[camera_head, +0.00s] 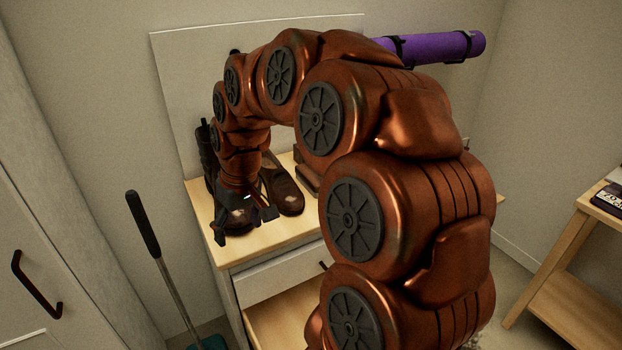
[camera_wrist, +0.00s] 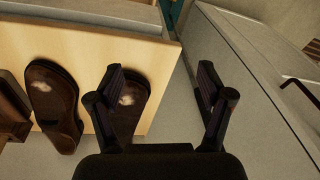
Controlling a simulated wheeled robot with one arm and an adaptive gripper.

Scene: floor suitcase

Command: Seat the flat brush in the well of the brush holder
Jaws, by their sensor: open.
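My gripper (camera_head: 247,218) is open and points down over the left part of a light wood cabinet top (camera_head: 296,224). It also shows in the wrist view (camera_wrist: 160,82), with nothing between its fingers. In the wrist view, its left finger overlaps a brown shoe, and its right finger lies beyond the cabinet edge. I cannot make out the flat brush in either view. A brown wooden block-like thing (camera_wrist: 12,108) stands at the wrist view's left edge and partly shows behind my arm in the head view (camera_head: 306,178); I cannot tell whether it is the brush holder.
Two brown shoes with pale scuffs (camera_wrist: 54,105) (camera_wrist: 130,100) stand on the cabinet top. A long-handled tool (camera_head: 145,225) stands left of the cabinet. A purple roll (camera_head: 450,46) is at the back wall. A wooden shelf (camera_head: 580,300) stands right. My arm hides much of the cabinet.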

